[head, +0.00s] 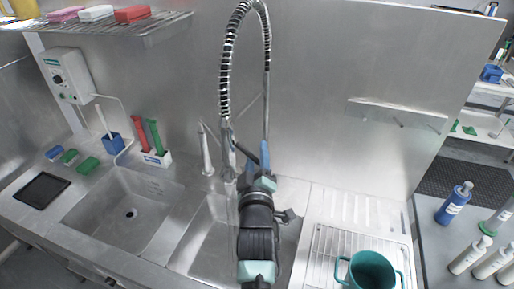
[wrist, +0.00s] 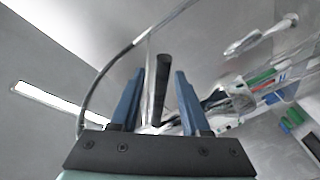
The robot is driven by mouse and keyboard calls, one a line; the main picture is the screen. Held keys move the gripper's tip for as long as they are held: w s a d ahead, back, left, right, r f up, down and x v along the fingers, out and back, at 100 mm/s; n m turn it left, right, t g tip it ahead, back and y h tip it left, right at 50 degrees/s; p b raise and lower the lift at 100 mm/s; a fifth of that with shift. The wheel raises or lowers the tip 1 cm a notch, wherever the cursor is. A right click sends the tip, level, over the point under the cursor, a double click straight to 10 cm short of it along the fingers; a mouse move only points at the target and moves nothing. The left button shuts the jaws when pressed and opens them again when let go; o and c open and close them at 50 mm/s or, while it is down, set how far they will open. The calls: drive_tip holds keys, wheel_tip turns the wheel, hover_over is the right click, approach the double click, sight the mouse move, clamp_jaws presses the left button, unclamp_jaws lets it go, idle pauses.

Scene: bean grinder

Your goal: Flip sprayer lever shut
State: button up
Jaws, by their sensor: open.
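The sprayer (head: 228,150) hangs from a tall spring hose (head: 225,75) over the sinks in the head view. My gripper (head: 256,158) is at the sprayer, with its blue fingers pointing up and away. In the wrist view my gripper (wrist: 159,72) is open, and a dark bar (wrist: 162,85), which looks like the sprayer lever, stands between the two fingers. Gaps show on both sides of the bar, so it is not gripped. A thin grey pipe runs behind it. My arm hides the lower sprayer in the head view, and the lever's angle cannot be told.
A left sink (head: 125,215) and a right sink (head: 205,235) lie below. A faucet post (head: 206,150) stands left of the sprayer. A teal pot (head: 370,272) sits on a wire rack (head: 330,245) at the right. A steel wall (head: 340,70) rises behind.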

drive_tip(key=shift+w, duration=0.7)
clamp_jaws()
idle(1.1)
